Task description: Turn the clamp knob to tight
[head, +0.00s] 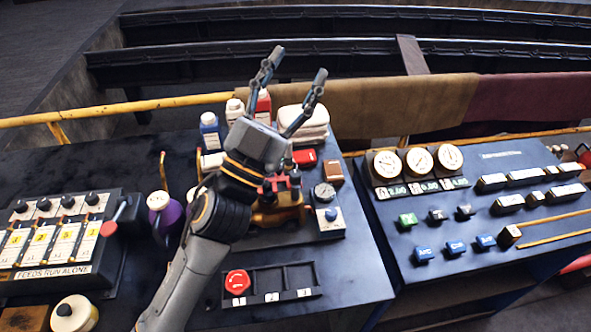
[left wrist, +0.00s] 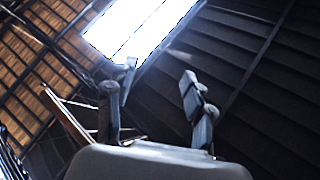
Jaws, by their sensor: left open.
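My left gripper (head: 297,66) is raised over the bench with its two fingers spread, pointing away and up. Nothing is between the fingers. In the left wrist view my left gripper (left wrist: 158,72) is also open and empty, against roof beams and a bright skylight. A small blue knob (head: 331,214) on a white plate sits below a round gauge (head: 324,192), at the right of a brass and red fixture (head: 278,213). I cannot tell for sure that it is the clamp knob, or read its marks. My left arm and gripper partly cover the fixture. The knob is apart from the gripper.
A tray with a red button (head: 237,282) and several numbered slots lies in front. Bottles (head: 210,130) and a white stack (head: 303,123) stand behind. A switch panel (head: 60,235) is at left. A console with gauges (head: 420,160) and coloured buttons is at right.

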